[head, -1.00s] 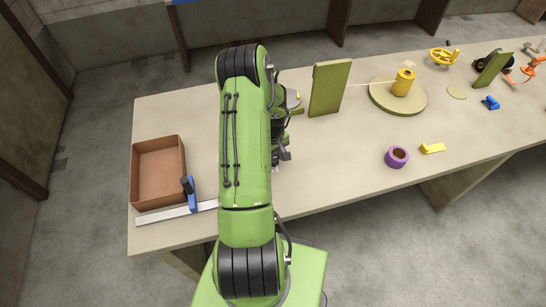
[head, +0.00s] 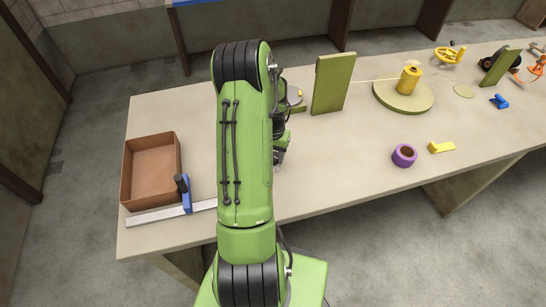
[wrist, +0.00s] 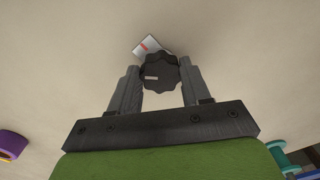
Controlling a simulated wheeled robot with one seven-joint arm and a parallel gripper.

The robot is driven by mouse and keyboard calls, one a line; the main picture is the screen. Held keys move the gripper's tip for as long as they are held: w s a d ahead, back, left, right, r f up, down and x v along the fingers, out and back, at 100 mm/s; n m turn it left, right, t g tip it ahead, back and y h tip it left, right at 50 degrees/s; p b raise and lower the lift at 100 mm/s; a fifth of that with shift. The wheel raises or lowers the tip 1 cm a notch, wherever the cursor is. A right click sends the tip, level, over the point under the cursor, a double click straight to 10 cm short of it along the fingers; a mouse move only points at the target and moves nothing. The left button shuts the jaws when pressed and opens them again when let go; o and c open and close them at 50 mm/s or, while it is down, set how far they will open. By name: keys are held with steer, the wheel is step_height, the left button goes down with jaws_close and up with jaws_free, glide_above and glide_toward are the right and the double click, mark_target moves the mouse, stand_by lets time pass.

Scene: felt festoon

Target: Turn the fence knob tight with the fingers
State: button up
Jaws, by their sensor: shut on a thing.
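In the wrist view my gripper (wrist: 159,76) has one finger on each side of a dark, lobed knob (wrist: 157,67) and is shut on it. The knob carries a small pale mark on its face. A small silver plate (wrist: 146,46) with a red mark shows partly from behind the knob, over the pale table top. In the head view my green arm covers the gripper and the knob.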

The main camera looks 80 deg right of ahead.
steer(key=m+b, duration=0.1)
steer(key=m, duration=0.3)
steer(key=shift+m+b, duration=0.3)
steer(key=m+b, duration=0.1)
steer(key=m, duration=0.3)
steer(key=shift+w+d, duration=0.1)
stand_by(0.4)
steer(key=o, duration=1.1)
steer(key=shift+c, duration=0.2)
step_height(320, 180, up, 16)
steer(key=p, duration=0.2)
steer(key=shift+f, duration=0.1)
